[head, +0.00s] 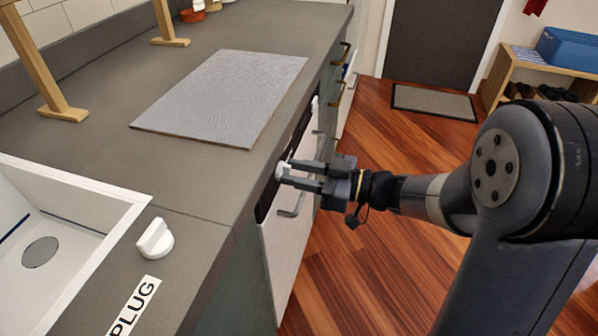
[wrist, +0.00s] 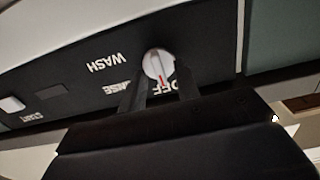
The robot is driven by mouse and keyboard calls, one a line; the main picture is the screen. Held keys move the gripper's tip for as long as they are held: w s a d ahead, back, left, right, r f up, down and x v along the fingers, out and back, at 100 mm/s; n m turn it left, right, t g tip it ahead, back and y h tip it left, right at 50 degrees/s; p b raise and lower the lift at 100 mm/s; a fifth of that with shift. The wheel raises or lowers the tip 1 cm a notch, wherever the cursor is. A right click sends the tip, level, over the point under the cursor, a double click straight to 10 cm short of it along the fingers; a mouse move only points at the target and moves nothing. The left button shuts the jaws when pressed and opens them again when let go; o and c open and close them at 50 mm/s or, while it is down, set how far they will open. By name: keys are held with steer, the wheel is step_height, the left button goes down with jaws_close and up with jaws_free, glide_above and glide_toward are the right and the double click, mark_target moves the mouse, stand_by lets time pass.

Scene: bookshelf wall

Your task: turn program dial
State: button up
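The program dial (wrist: 158,66) is a round white knob with a red mark, on the dark control panel (wrist: 90,72) of the dishwasher. In the wrist view the panel appears upside down. The red mark points down at the OFF label; WASH and a partly hidden RINSE label lie to the left. My gripper (wrist: 160,82) has one finger on each side of the dial's lower part, with gaps visible, so it looks open. In the head view my gripper (head: 287,176) reaches the panel under the counter edge, and the dial (head: 281,170) shows white at its fingertips.
A white START button (wrist: 12,104) sits at the panel's left in the wrist view. The counter (head: 200,200) overhangs the white dishwasher door (head: 285,240) with its handle (head: 292,206). A white sink (head: 85,215) and white plug knob (head: 155,240) are at the left.

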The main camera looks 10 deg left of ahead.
steer(key=shift+c, duration=0.2)
jaws_close()
steer(key=shift+f+m+b, duration=0.1)
steer(key=shift+m+b, duration=0.2)
steer(key=shift+w+f+m+p, duration=0.1)
steer(key=shift+m+p, duration=0.05)
steer(key=shift+m, duration=5.7)
steer(key=shift+w+f+m+p, duration=0.1)
steer(key=shift+m+p, duration=0.05)
steer(key=shift+m, duration=5.7)
